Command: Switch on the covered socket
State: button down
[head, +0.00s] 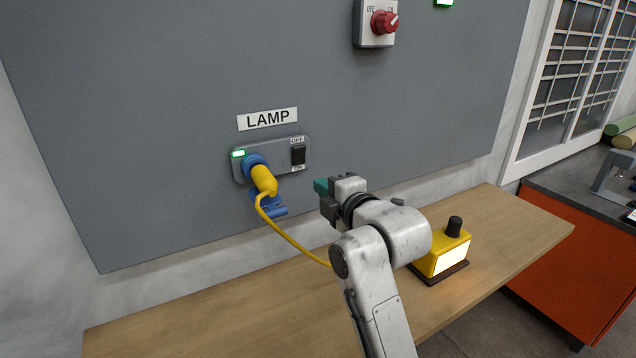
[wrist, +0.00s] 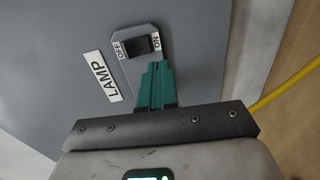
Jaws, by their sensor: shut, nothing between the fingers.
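The socket plate (head: 271,150) is on the grey panel under a LAMP label (head: 267,119). A yellow plug (head: 264,180) sits in its blue round socket, with the blue cover (head: 270,208) hanging open below. The black rocker switch (head: 298,154) is at the plate's right, with OFF above and ON below. It also shows in the wrist view (wrist: 142,46). A green light (head: 238,154) glows on the plate. My gripper (head: 320,186) is shut and empty, its green fingertips (wrist: 156,68) near the ON side of the rocker. I cannot tell whether they touch the plate.
A yellow lamp (head: 442,254) with a bright white face stands on the wooden bench (head: 500,232). The yellow cable (head: 290,241) runs from the plug behind my arm. A red rotary switch (head: 384,22) is higher on the panel. An orange cabinet (head: 560,265) stands at right.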

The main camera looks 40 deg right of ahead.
jog(key=s, duration=0.1)
jog(key=s+a, duration=0.1)
jog(key=s, duration=0.1)
jog(key=s+f+b, duration=0.1)
jog(key=s, duration=0.1)
jog(key=shift+s+a, duration=0.25)
jog(key=shift+a, duration=0.05)
jog(key=s+a+f+m+g+y, duration=0.1)
jog(key=s+a+f+m+g, duration=0.1)
jog(key=f, duration=0.5)
jog(key=s+a+f+m+g+y, duration=0.1)
jog(key=s+a+f+m+g, duration=0.2)
jog(key=f, duration=0.5)
jog(key=s+a+f+m+g+y, duration=0.2)
jog(key=s+a+f+m, duration=0.2)
jog(key=a+f, duration=0.3)
jog(key=shift+f+m+g, duration=0.4)
jog(key=shift+f+m, duration=0.15)
jog(key=shift+m, duration=0.25)
jog(key=s+f+m+g, duration=0.2)
jog(key=s+f+g, duration=0.1)
jog(key=s+f, duration=0.3)
jog(key=s+a+f+m+g, duration=0.1)
jog(key=s+f+g, duration=0.3)
jog(key=s, duration=0.7)
jog(key=shift+a+f+m, duration=0.15)
jog(key=shift+f+m, duration=0.65)
jog(key=shift+f, duration=0.15)
jog(key=shift+s, duration=0.1)
